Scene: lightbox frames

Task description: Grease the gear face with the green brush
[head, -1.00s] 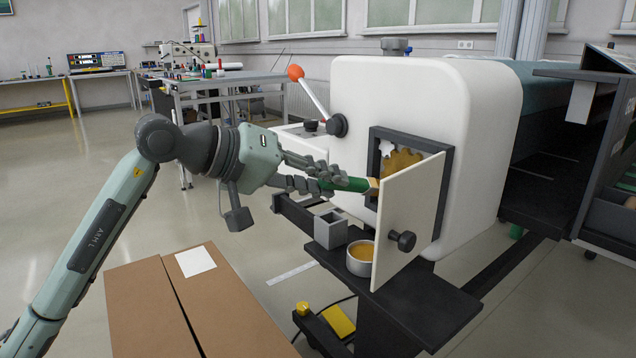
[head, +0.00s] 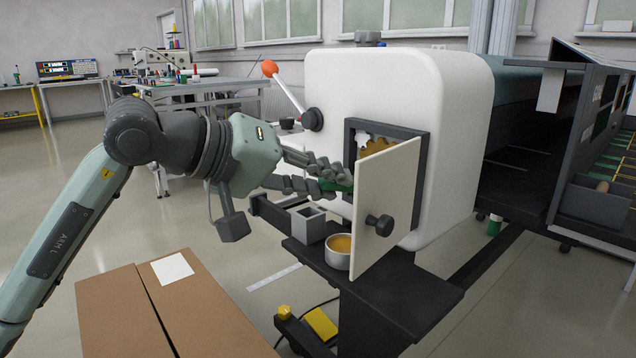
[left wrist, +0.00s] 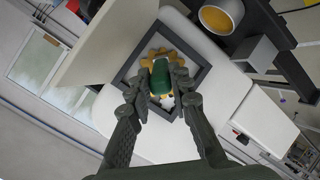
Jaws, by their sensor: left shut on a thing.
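My left gripper (head: 332,180) is shut on the green brush (head: 338,186). In the left wrist view the brush (left wrist: 160,87) sits between the two fingers, pointing at the framed opening of the white machine. The yellow gear (head: 376,146) is inside this opening, behind the half-open white door (head: 385,200). In the left wrist view the gear (left wrist: 150,53) shows around the brush. The brush tip is hidden by the door in the head view, and I cannot tell whether it touches the gear. My right gripper is not in view.
A round tin of yellow grease (head: 337,258) and a grey square holder (head: 308,224) stand on the black shelf (head: 400,290) below the door. A cardboard box (head: 170,310) is at the front left. A lever with an orange knob (head: 269,68) stands left of the opening.

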